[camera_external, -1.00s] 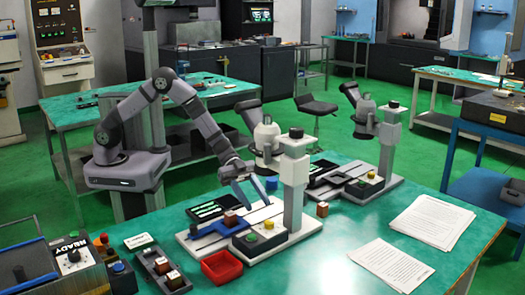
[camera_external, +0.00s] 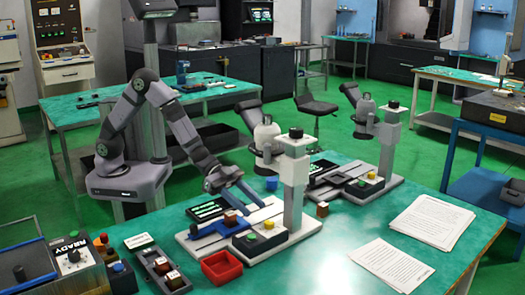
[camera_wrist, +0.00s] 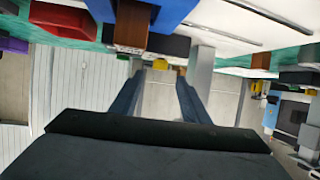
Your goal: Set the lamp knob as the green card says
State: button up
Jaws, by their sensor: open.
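My gripper (camera_external: 250,203) is open and empty, low over the nearer microscope stand, beside its white column (camera_external: 293,180). Its two blue-grey fingers (camera_wrist: 158,95) show in the wrist view with nothing between them. A black knob (camera_external: 296,132) tops this column, and a similar knob (camera_external: 393,104) tops the farther stand. I cannot tell which knob is the lamp knob. A small pale card with green (camera_external: 139,241) lies at the left; its writing is too small to read. A brown block (camera_external: 230,217) sits on the nearer stand, and a brown block (camera_wrist: 132,25) shows in the wrist view.
A box marked READY with a dial (camera_external: 73,256) stands at the far left. A red tray (camera_external: 222,267) and a dark holder with blocks (camera_external: 163,268) lie in front. A button box (camera_external: 258,237) sits by the column. White papers (camera_external: 391,264) lie on the right.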

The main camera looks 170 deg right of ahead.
aim_at(269, 222)
jog(key=shift+p+x, duration=0.35)
jog(key=shift+x, duration=2.95)
jog(key=c, duration=1.1)
jog(key=shift+o, duration=0.2)
jog(key=shift+r+p, duration=0.15)
jog(key=shift+p, duration=0.15)
jog(key=shift+s+a+r+m+t+h+p, duration=0.25)
jog(key=shift+m+t+p, duration=0.3)
jog(key=shift+p, duration=0.3)
jog(key=shift+m+t+h+p, duration=0.65)
jog(key=shift+m+p, duration=0.1)
jog(key=shift+p, duration=0.4)
jog(key=shift+f+m+t+h, duration=0.25)
jog(key=shift+m+t+h, duration=0.05)
